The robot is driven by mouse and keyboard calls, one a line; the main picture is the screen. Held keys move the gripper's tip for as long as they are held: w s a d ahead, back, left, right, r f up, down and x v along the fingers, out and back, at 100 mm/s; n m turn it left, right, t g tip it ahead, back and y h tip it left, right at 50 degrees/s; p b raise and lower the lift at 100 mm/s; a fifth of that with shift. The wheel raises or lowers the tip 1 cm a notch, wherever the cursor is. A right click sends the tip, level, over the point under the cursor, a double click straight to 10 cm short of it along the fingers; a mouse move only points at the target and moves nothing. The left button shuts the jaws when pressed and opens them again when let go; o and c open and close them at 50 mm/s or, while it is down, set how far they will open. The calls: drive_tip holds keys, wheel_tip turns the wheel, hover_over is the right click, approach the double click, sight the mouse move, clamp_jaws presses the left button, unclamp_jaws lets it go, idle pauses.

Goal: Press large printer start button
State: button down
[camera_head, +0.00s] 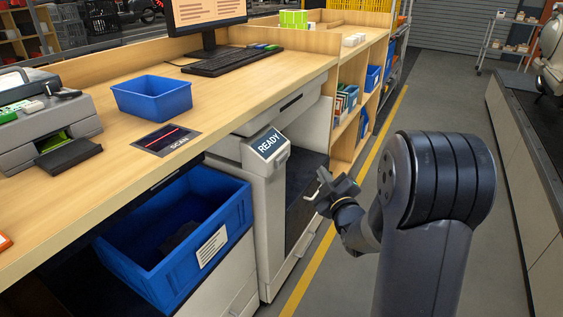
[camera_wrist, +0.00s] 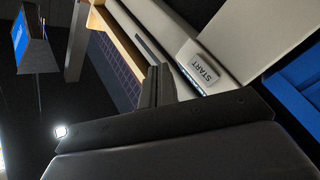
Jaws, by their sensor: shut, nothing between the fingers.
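The large printer (camera_head: 252,180) is a pale grey unit under the desk, with a tilted screen (camera_head: 268,144) reading READY on top. In the wrist view, a pale button marked START (camera_wrist: 204,69) sits on a light grey panel edge; the label appears rotated. In the head view that label cannot be read. My gripper (camera_head: 318,187) is to the right of the printer, a short way from its front. Its dark fingers (camera_wrist: 158,86) are shut and empty, with the tips just left of the START button in the wrist picture. I cannot tell whether they touch it.
A wooden desk holds a small printer (camera_head: 45,120), a blue bin (camera_head: 152,97), a scan pad (camera_head: 166,138) and a keyboard (camera_head: 231,62). A large blue crate (camera_head: 150,279) stands below. Shelves (camera_head: 345,130) lie beyond the printer. The grey aisle floor is clear.

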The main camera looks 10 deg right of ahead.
sight(287, 155)
drive_tip(key=shift+a, duration=0.1)
drive_tip(key=w+a, duration=0.5)
drive_tip(key=a, duration=0.2)
drive_tip(key=shift+p, duration=0.3)
drive_tip(key=shift+w, duration=0.1)
idle(1.8)
drive_tip(key=shift+w+a+f+b, duration=0.1)
drive_tip(key=shift+w+a+b, duration=0.15)
drive_tip(key=shift+b, duration=0.25)
